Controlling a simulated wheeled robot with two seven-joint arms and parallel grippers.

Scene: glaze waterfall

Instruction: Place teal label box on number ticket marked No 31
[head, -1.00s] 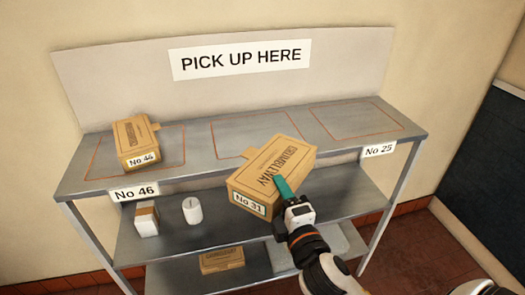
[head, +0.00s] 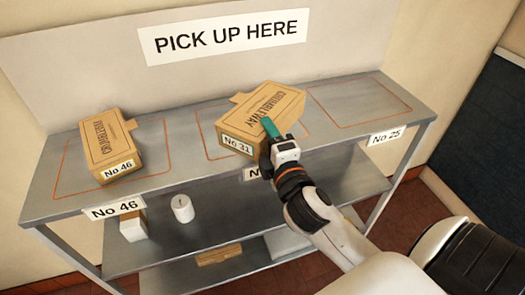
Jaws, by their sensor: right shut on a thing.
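A brown cardboard box (head: 265,115) with a "No 31" label (head: 237,146) is over the middle orange outline of the shelf's top. I cannot tell whether it rests on the surface or hangs just above it. My right gripper (head: 270,132) is shut on this box at its near right edge, with a teal fingertip over its top. A ticket (head: 252,174) on the shelf's front edge below the box is mostly hidden by my gripper; only an "N" shows. My left gripper is not in view.
Another box marked No 46 (head: 108,143) sits in the left outline, above the No 46 ticket (head: 114,208). The right outline (head: 360,103), by the No 25 ticket (head: 387,136), is empty. A white cylinder (head: 183,208) and small carton (head: 133,227) stand on the shelf below.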

